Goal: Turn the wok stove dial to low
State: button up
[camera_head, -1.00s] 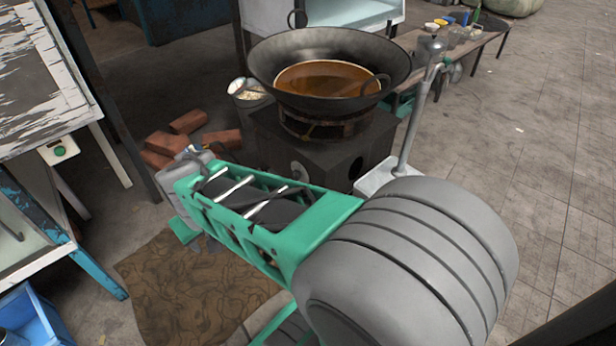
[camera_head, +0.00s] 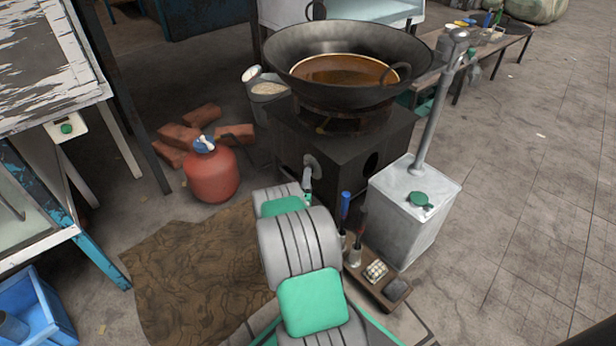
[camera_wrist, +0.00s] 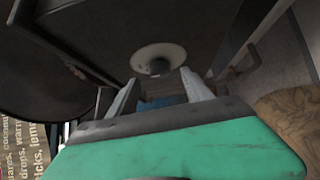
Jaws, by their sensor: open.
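The wok stove (camera_head: 345,140) is a dark box with a large black wok (camera_head: 345,47) of brown liquid on top. Its dial (camera_head: 311,163) is a small grey round piece on the front face. In the wrist view the dial (camera_wrist: 158,55) shows as a pale disc with a darker knob at its centre, straight ahead of my gripper. My gripper (camera_wrist: 160,88) is open, with one finger on each side below the disc. I cannot tell whether the fingers touch the knob. In the head view my arm covers most of the gripper, and the dial's markings are not readable.
A red gas cylinder (camera_head: 212,172) and bricks (camera_head: 180,136) stand left of the stove. A metal can (camera_head: 410,215) with a pump stands close on the right. A low wooden board (camera_head: 356,277) with small items lies beside my arm. Open floor lies far right.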

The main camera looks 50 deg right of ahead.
jog(key=x, duration=0.4)
jog(key=shift+w+d+b, duration=0.1)
jog(key=shift+b, duration=0.3)
jog(key=shift+c, duration=0.6)
grip_shut()
